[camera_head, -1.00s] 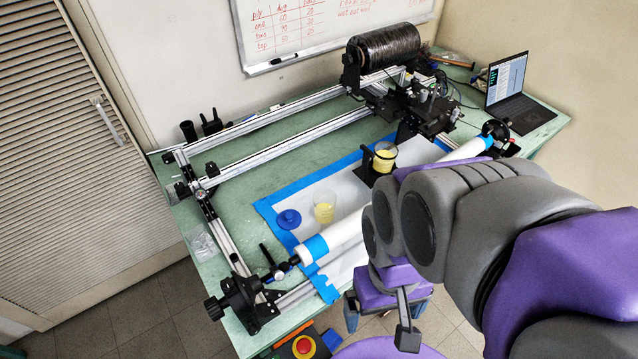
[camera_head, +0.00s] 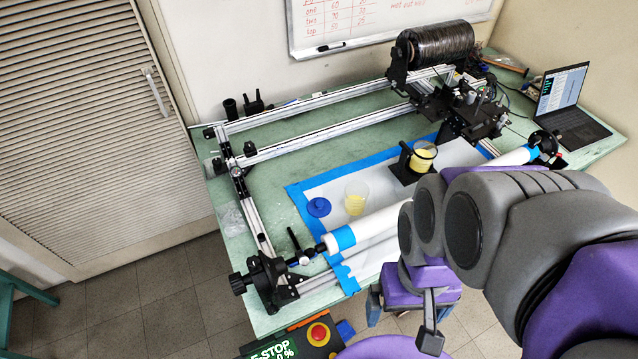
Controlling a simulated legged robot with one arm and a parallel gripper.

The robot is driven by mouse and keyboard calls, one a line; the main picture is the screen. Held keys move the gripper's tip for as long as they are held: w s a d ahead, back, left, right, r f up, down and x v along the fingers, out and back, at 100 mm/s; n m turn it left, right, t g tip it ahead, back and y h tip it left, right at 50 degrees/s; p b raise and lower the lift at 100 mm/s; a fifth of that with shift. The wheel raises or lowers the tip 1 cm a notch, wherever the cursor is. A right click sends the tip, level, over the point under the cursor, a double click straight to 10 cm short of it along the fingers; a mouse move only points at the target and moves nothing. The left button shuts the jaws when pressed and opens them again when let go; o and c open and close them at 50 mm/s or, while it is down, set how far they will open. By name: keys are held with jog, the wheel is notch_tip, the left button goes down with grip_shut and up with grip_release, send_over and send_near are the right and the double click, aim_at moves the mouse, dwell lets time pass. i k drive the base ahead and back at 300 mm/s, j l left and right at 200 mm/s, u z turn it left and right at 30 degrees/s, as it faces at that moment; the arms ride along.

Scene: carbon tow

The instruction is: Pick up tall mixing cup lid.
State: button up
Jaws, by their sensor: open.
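The blue round lid (camera_head: 318,207) lies flat on the white sheet, close to its blue-taped left border. A clear cup (camera_head: 356,198) with pale yellow contents stands just to the right of the lid, apart from it. My gripper (camera_head: 429,325) is partly in view at the lower right, beyond the front edge of the bench. It is open, well to the right of and nearer than the lid, and not touching it. My arm hides part of the gripper.
A white roller (camera_head: 375,226) with blue ends runs along the bench front, between my gripper and the lid. A second yellow-filled cup (camera_head: 423,156) sits in a black holder. Aluminium rails (camera_head: 330,137) lie behind. A red stop button (camera_head: 318,332) is below the bench front.

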aim_at(319, 206)
jog(key=k+u, duration=0.1)
jog(key=k, duration=0.55)
jog(key=u, duration=1.7)
jog(key=l+u, duration=0.1)
jog(key=l, duration=0.35)
jog(key=k+l+u, duration=0.1)
jog(key=l, duration=0.35)
jog(key=l+u, duration=0.1)
jog(key=l, duration=0.4)
jog(key=k+l+u, duration=0.1)
jog(key=l, duration=0.3)
jog(key=k+l+u, duration=0.1)
jog(key=l, duration=0.35)
jog(key=k+l, duration=0.1)
jog(key=l, duration=0.3)
jog(key=k+l, duration=0.1)
jog(key=l, duration=0.25)
